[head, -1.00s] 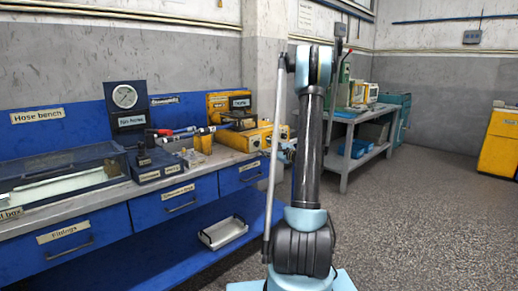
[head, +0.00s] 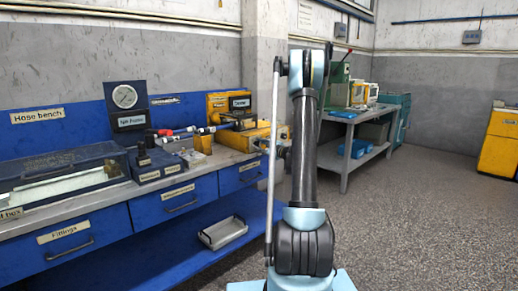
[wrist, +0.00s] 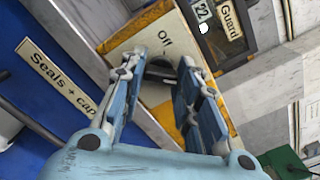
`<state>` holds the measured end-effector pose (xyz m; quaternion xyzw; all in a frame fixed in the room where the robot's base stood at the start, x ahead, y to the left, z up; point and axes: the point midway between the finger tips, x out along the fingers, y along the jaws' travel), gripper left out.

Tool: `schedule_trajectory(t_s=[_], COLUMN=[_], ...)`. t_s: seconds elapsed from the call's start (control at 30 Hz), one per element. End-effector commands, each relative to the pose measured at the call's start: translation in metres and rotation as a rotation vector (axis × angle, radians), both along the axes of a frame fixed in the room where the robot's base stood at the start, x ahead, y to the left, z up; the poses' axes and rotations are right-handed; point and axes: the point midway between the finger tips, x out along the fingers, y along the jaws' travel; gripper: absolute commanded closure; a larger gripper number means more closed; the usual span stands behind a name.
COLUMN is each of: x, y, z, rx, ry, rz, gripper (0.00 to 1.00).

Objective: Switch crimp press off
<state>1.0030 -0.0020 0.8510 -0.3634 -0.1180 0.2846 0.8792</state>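The crimp press (head: 262,137) is a yellow machine at the right end of the blue bench in the head view. In the wrist view its pale panel with a yellow edge (wrist: 120,43) bears the word "Off". A dark switch or knob (wrist: 160,73) sits below that word, partly hidden by my fingers. My gripper (wrist: 159,68) is open, with one fingertip on each side of the dark part. I cannot tell whether the fingers touch it. In the head view my arm stands in front of the bench's right end and the gripper is hardly visible.
A dark "Guard" plate (wrist: 228,27) is close to the right finger. A "Seals + caps" drawer label (wrist: 57,77) lies to the left. A gauge stand (head: 126,105) and a clear-lidded box (head: 60,176) stand further left on the bench. Open floor lies to the right.

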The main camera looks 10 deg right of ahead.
Motion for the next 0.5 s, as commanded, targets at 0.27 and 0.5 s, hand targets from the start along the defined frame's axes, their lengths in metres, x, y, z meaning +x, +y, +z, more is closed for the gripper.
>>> schedule_trajectory(t_s=[0.27, 0.5], x=[-0.0013, -0.002], y=[0.0027, 0.0024], z=[-0.001, -0.0013], rx=[-0.01, -0.079], ry=[-0.005, -0.055], rz=[0.005, 0.006], gripper=[0.94, 0.94])
